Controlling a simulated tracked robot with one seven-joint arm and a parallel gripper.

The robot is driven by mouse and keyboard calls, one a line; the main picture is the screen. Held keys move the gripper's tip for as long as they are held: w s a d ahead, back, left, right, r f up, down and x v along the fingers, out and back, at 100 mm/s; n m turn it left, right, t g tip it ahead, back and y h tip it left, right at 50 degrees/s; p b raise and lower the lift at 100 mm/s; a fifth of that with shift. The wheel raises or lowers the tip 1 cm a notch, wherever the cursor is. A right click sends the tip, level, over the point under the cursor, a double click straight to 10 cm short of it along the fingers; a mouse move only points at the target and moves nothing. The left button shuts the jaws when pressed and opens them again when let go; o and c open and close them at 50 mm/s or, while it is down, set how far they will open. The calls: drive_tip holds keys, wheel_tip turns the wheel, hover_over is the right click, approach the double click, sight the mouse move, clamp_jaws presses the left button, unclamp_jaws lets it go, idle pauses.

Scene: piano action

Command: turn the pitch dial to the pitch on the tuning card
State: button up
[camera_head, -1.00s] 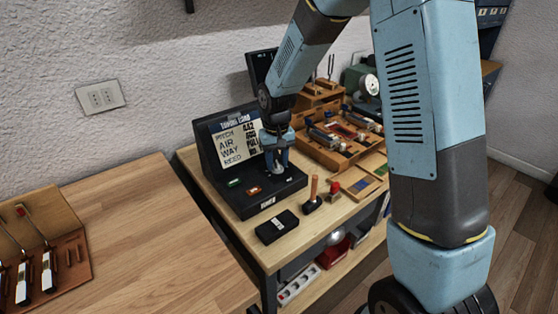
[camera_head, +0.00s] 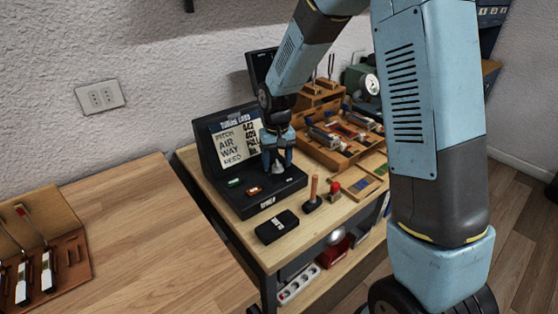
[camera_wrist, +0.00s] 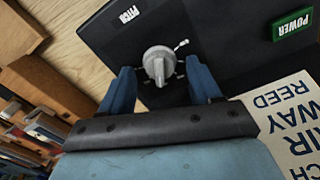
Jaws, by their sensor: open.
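The black tuner box (camera_head: 245,203) stands on the workbench, with the tuning card (camera_head: 236,143) upright at its back. The card reads PITCH, AIR WAY, REED at its left; the values at its right are too small to read surely. In the wrist view the grey pitch dial (camera_wrist: 159,62) sits beside a PITCH label (camera_wrist: 129,14), with small white marks around it. My gripper (camera_wrist: 161,84) is open, its two blue fingers on either side of the dial, with gaps showing. In the head view my gripper (camera_head: 277,160) is over the tuner and mostly hides the dial.
A green POWER switch (camera_wrist: 292,24) is on the tuner. A black box (camera_head: 277,226), a wooden-handled tool (camera_head: 313,195) and a red-topped item (camera_head: 334,188) stand in front of it. A wooden tray of parts (camera_head: 340,140) is to the right. The left tabletop (camera_head: 150,235) is largely clear.

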sight(277, 161)
wheel_tip(277, 161, up, 14)
drive_tip(key=shift+f, duration=0.25)
drive_tip(key=shift+r, duration=0.1)
drive_tip(key=shift+c, duration=0.2)
